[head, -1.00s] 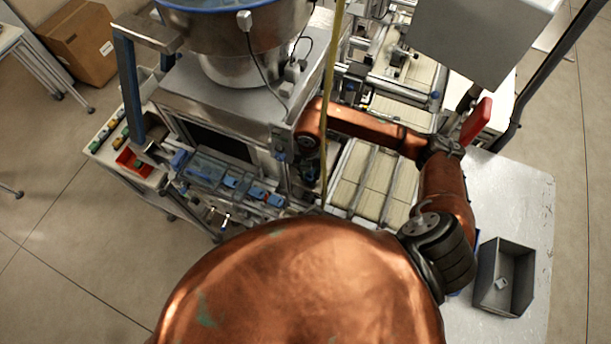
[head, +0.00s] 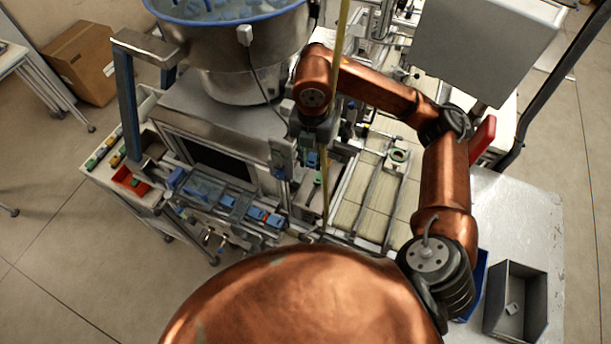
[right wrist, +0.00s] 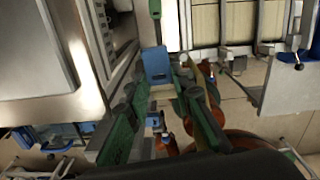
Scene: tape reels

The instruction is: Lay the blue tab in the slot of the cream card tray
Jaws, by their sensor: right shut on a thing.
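My right gripper (head: 312,148) hangs below my copper wrist, beside the machine's front right corner. In the right wrist view its green fingers (right wrist: 160,85) converge on a small blue tab (right wrist: 157,63), and it is shut on it. The tab is partly hidden by the fingers, and only a bit of blue shows in the head view. Cream panels (head: 353,216) lie between metal rails to the right of the gripper; I cannot tell which part is the cream card tray, and I see no slot. My left gripper is not in view.
A metal machine with a bowl (head: 237,90) stands left of the gripper. A row of blue pieces (head: 228,201) lies along its front. A yellow vertical strip (head: 332,95) passes close by. A grey bin (head: 530,305) stands on the table at right.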

